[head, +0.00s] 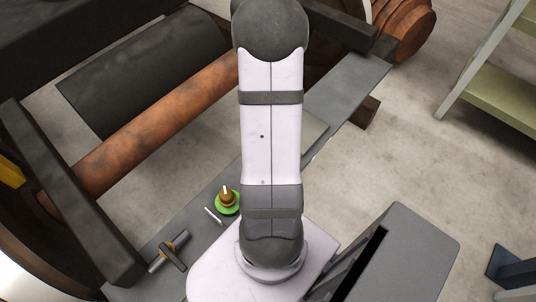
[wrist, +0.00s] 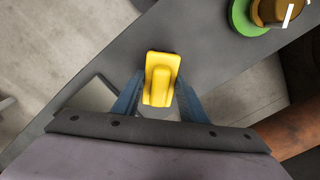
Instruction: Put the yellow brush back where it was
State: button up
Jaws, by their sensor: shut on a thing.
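The yellow brush (wrist: 163,62) shows in the wrist view, between the two blue fingers of my gripper (wrist: 159,92). My gripper is shut on it, and its far end points away past the fingertips. Behind it lies the dark grey plank surface (wrist: 215,50); I cannot tell how far the brush is above this surface. In the head view my own arm hides the gripper and the brush.
A green round base with a brass top (head: 227,201) stands on the plank (head: 349,90), beside a small pale stick (head: 213,216) and a T-shaped tool (head: 170,252). A pale flat plate (head: 314,130) lies on the plank. A rusty axle (head: 160,125) runs alongside.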

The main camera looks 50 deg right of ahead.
jog(key=shift+f, duration=0.4)
jog(key=shift+f, duration=0.15)
jog(key=o, duration=1)
notch_tip(320, 180, up, 12)
jog(key=p, duration=0.1)
jog(key=shift+r, duration=0.2)
